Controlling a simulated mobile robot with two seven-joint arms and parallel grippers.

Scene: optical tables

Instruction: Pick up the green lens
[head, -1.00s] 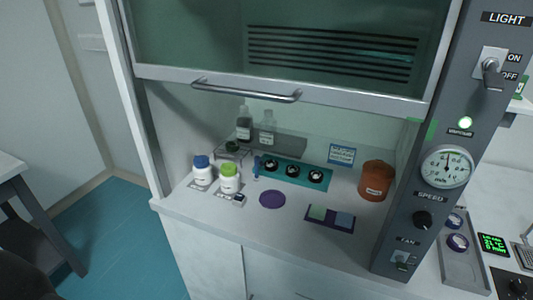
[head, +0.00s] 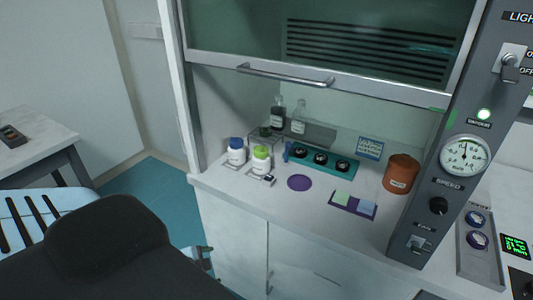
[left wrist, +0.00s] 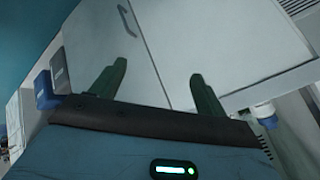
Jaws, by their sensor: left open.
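I cannot make out a green lens for certain. A pale green square (head: 341,199) lies beside a pale blue square (head: 364,207) on a dark purple mat (head: 352,211) in the hood; whether it is a lens I cannot tell. My left gripper shows in the left wrist view (left wrist: 157,77) with its two dark green fingers apart and nothing between them. It is in front of the white cabinet doors, outside the hood. In the head view my left arm fills the lower left and mostly hides its gripper. My right gripper is not in view.
The hood sash (head: 330,85) is raised. Inside stand a blue-capped bottle (head: 236,153), a green-capped bottle (head: 261,160), a teal holder (head: 336,170) with black round pieces, a purple disc (head: 299,183) and an orange-brown pot (head: 400,175). A grey control column (head: 440,180) borders the right.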

